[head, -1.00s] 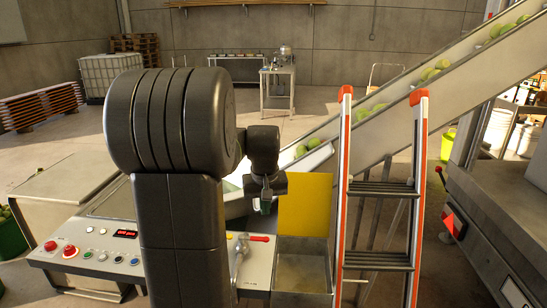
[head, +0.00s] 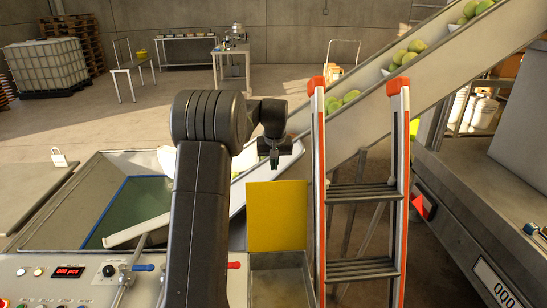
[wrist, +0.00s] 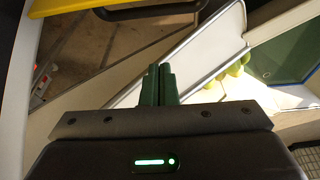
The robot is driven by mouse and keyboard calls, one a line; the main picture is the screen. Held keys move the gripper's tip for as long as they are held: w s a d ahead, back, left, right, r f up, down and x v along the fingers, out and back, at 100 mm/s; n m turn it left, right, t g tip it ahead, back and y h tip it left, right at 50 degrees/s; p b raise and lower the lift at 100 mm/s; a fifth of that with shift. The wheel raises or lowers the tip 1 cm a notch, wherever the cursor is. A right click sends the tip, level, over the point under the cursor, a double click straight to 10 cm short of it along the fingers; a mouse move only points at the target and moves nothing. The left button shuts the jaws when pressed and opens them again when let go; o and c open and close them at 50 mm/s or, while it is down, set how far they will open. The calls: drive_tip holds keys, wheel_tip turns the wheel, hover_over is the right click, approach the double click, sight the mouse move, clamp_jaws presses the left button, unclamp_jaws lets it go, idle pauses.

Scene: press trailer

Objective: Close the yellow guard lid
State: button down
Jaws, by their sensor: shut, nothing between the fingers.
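The yellow guard lid (head: 277,215) stands upright and open at the back edge of a metal box (head: 282,285). The box's open top shows below it. My gripper (head: 274,162) is shut and empty, pointing down, just above the lid's top edge in the head picture; how far apart they are in depth I cannot tell. In the wrist view the green fingertips (wrist: 160,68) are together with nothing between them. A yellow edge (wrist: 60,6), likely the lid, shows at the top left of that view, with a dark bar beside it.
An orange-and-grey stepladder (head: 361,190) stands close right of the lid. A sloping conveyor (head: 440,65) with green fruit rises behind it. The control panel (head: 60,275) with buttons and levers is at the lower left.

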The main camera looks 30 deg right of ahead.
drive_tip(key=f, duration=0.1)
drive_tip(key=s+a+f+p, duration=0.1)
drive_tip(key=f, duration=0.1)
drive_tip(key=s+f, duration=0.1)
drive_tip(key=shift+s+a+f+p, duration=0.1)
drive_tip(key=shift+a+f+p, duration=0.05)
drive_tip(key=shift+f+p, duration=0.25)
idle(0.4)
